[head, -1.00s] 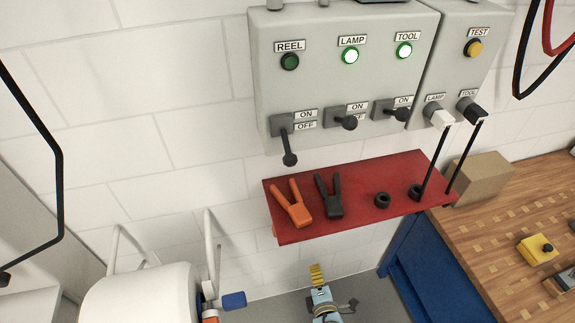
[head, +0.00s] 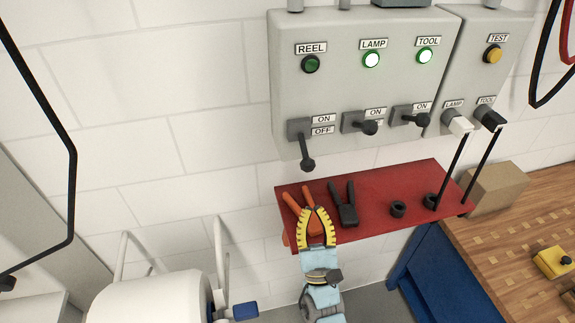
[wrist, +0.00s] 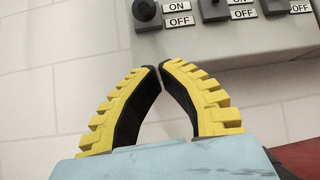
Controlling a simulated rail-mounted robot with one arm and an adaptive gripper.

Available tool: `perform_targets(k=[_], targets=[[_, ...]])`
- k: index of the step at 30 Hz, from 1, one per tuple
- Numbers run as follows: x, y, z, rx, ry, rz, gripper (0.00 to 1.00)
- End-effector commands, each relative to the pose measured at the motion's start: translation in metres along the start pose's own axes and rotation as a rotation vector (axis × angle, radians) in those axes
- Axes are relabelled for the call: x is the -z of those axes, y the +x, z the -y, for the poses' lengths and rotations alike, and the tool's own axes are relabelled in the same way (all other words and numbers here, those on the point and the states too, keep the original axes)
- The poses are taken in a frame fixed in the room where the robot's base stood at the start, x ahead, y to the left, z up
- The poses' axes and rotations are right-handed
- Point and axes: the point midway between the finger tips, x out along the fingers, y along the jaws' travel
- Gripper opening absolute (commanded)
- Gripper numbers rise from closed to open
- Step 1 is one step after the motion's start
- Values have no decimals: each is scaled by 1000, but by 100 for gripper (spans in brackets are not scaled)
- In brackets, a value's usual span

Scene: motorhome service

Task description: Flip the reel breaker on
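The reel breaker (head: 300,130) is the leftmost lever on the grey panel, under the REEL label. Its lever hangs down toward OFF, with the black knob (head: 307,164) lowest. The reel light (head: 311,64) is dark green and unlit. In the wrist view the leftmost knob (wrist: 146,10) shows at the top edge. My gripper (head: 316,209) has yellow-and-black curved fingers and is below the lever, in front of the red shelf. In the wrist view my gripper (wrist: 160,66) has its tips almost together, with nothing between them, apart from the knob.
The lamp breaker (head: 366,126) and tool breaker (head: 415,118) levers stick outward, and their lights are lit. The red shelf (head: 375,192) holds orange clamps (head: 297,200), black clamps (head: 346,205) and two black rings. Two cables hang at the right. The wall left of the panel is clear.

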Motion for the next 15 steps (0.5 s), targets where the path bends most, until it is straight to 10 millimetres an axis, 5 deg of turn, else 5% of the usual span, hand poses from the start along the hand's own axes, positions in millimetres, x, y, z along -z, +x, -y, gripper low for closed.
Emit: perform_targets(k=[15], targets=[[-10, 5, -7, -15, -29, 37, 0]])
